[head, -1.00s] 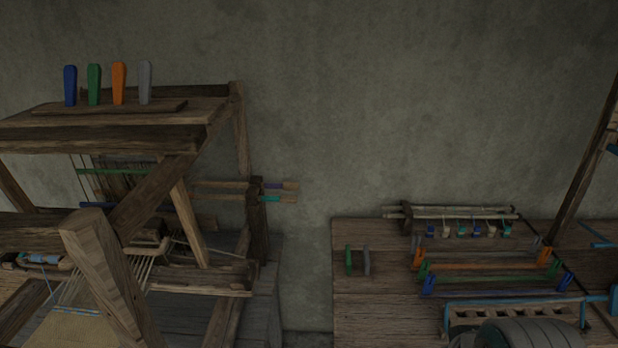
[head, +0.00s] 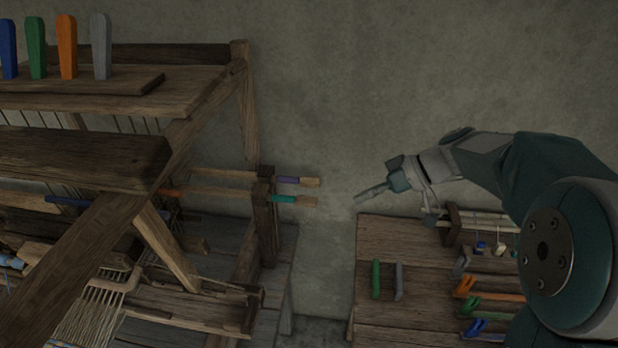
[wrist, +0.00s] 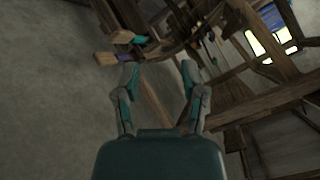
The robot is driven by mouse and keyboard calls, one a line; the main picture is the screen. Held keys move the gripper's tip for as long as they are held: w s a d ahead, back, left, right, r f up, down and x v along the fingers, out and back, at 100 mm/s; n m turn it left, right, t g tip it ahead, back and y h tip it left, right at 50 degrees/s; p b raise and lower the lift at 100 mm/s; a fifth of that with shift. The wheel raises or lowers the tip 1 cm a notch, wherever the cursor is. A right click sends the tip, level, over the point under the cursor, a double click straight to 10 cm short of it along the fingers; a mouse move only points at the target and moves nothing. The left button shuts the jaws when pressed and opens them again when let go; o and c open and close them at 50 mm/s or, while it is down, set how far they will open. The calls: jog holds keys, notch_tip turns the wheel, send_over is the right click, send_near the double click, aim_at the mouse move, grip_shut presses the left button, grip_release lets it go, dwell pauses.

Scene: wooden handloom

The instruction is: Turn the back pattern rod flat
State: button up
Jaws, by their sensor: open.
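Two wooden pattern rods stick out from the right side of the loom, passing through a dark upright post. The back pattern rod (head: 288,180) has a purple band and a pale wooden end. The front rod (head: 283,199) has a teal band and a similar end. I cannot tell clearly how either is turned. My gripper (head: 368,194) is open and empty, to the right of the rod ends with a gap. In the wrist view, the gripper's fingers (wrist: 159,68) are spread, with the teal band (wrist: 140,39) and wooden ends beyond the fingertips at upper left.
The loom's dark post (head: 266,225) carries the rods. Blue, green, orange and grey pegs (head: 67,47) stand on the loom's top shelf. A wooden bench (head: 420,250) with green and grey pieces lies below my arm. Bare wall is behind.

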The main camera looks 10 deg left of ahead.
jog(key=w+a+f+n+y, duration=0.1)
jog(key=w+f+n+y, duration=0.25)
jog(key=w, duration=0.45)
jog(key=n+y, duration=0.3)
jog(key=y, duration=0.1)
send_near(310, 186)
jog(key=a, duration=0.3)
jog(key=a+r, duration=0.1)
jog(key=a, duration=0.6)
jog(key=shift+r, duration=0.3)
jog(key=shift+d, duration=0.1)
grip_shut()
